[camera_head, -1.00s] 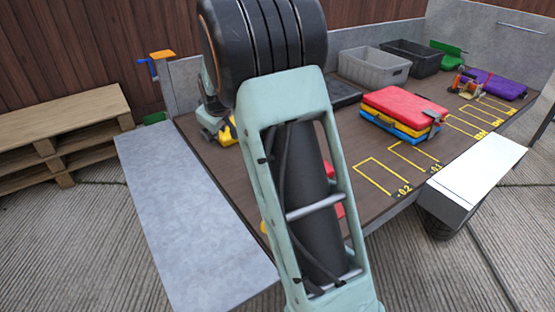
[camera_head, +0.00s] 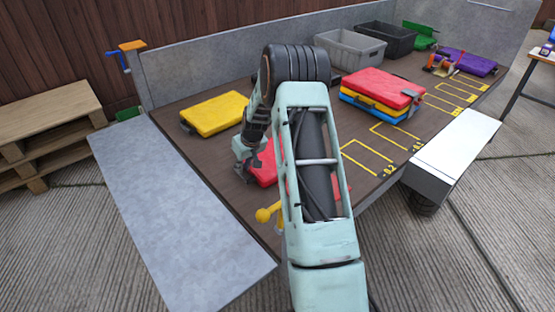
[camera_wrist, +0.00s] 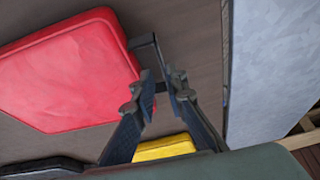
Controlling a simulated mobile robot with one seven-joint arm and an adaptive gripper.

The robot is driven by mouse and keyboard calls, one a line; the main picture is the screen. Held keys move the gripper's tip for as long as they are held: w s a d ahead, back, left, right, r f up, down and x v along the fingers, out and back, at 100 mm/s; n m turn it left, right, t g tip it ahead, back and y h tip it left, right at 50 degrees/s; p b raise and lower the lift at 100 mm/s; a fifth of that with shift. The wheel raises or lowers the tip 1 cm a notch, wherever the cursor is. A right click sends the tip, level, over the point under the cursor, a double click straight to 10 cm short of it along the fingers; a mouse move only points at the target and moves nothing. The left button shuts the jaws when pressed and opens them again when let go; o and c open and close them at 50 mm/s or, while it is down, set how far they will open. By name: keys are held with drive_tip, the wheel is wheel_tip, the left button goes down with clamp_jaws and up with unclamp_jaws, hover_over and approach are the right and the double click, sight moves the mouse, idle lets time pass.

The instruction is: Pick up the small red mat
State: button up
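The small red mat (camera_head: 263,168) lies on the brown cart bed, partly hidden behind my arm in the head view. In the wrist view the red mat (camera_wrist: 65,70) fills the upper left, with a dark handle (camera_wrist: 152,45) on its right side. My gripper (camera_wrist: 160,83) is over that handle side, its fingertips a narrow gap apart at the handle's outer bar. I cannot tell whether they touch it. In the head view my gripper (camera_head: 243,172) is low at the mat's left edge.
A yellow mat (camera_head: 215,113) lies behind. A stack with a larger red mat (camera_head: 383,86) on top stands to the right, near grey (camera_head: 350,48) and black bins (camera_head: 387,41). A yellow-ended lever (camera_head: 264,215) is in front. A grey side panel (camera_head: 175,215) lies left.

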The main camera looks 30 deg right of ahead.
drive_tip(key=shift+w+a+b+x, duration=0.1)
drive_tip(key=shift+b+x, duration=0.35)
drive_tip(key=shift+x, duration=0.9)
drive_tip(key=shift+w+a+b+x, duration=0.15)
drive_tip(key=shift+b+x, duration=0.3)
drive_tip(key=shift+x, duration=0.9)
drive_tip(key=shift+f+b, duration=0.15)
drive_tip(key=shift+b, duration=0.15)
clamp_jaws()
drive_tip(key=shift+r, duration=0.2)
